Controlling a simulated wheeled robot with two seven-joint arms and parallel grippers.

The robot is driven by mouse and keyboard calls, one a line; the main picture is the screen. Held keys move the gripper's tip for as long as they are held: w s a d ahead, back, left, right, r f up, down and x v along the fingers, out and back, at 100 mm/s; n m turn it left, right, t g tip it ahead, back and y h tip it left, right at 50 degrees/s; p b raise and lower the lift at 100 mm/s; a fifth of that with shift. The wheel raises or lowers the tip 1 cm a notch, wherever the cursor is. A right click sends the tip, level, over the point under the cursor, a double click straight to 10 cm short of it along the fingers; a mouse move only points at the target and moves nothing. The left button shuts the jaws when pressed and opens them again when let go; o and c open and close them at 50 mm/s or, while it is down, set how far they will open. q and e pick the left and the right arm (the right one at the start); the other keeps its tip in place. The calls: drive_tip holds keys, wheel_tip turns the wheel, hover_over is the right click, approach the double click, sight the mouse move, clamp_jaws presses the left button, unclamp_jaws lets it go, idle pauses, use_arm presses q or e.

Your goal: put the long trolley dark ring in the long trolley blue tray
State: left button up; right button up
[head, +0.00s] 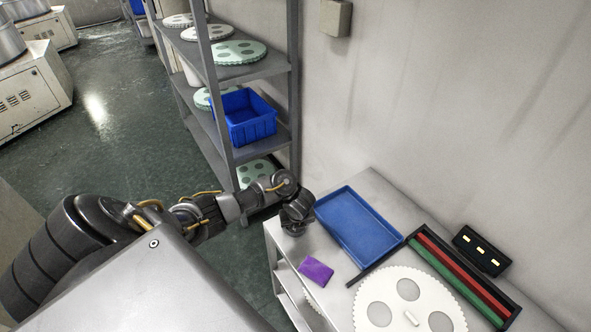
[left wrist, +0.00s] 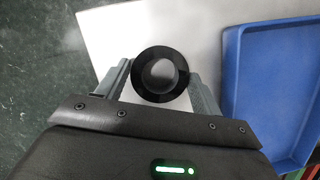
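The dark ring (left wrist: 138,87) lies between the two fingers of my left gripper (left wrist: 160,78) in the left wrist view. Its edges meet both fingertips, so the gripper looks shut on it. Whether the ring still touches the trolley top is hard to tell. In the head view my left gripper (head: 295,212) points down at the trolley's left far corner, and the ring is mostly hidden there. The blue tray (head: 358,227) lies on the trolley just right of the gripper and looks empty. It also shows in the left wrist view (left wrist: 270,80). My right gripper is out of view.
On the trolley (head: 340,288) are a purple block (head: 316,271), a white toothed disc (head: 448,300) with holes and a black rack (head: 425,238) with red and green bars. A shelf (head: 235,72) with discs and a blue crate (head: 247,118) stands behind. A wall borders the trolley.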

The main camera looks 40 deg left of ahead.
use_arm(q)
drive_tip(key=c, duration=0.7)
drive_tip(key=shift+r, duration=0.1)
drive_tip(key=shift+r+p, duration=0.35)
drive_tip(key=shift+r, duration=0.2)
drive_tip(key=p+v, duration=0.2)
drive_tip(key=v, duration=0.2)
drive_tip(key=shift+s+r+p, duration=0.15)
drive_tip(key=shift+r+p, duration=0.05)
drive_tip(key=shift+p, duration=0.1)
drive_tip(key=shift+d+r, duration=0.45)
drive_tip(key=shift+r, duration=0.05)
drive_tip(key=shift+s+d+r, duration=0.1)
drive_tip(key=shift+s+r, duration=0.25)
drive_tip(key=shift+s, duration=0.15)
drive_tip(key=shift+s+d+r, duration=0.95)
drive_tip(key=shift+s+d, duration=0.1)
drive_tip(key=shift+s, duration=0.45)
drive_tip(key=shift+s+d+r, duration=1)
drive_tip(key=shift+s+d, duration=0.1)
drive_tip(key=shift+s, duration=0.45)
drive_tip(key=shift+s+d+r, duration=0.95)
drive_tip(key=shift+s+d, duration=0.1)
drive_tip(key=shift+s, duration=0.45)
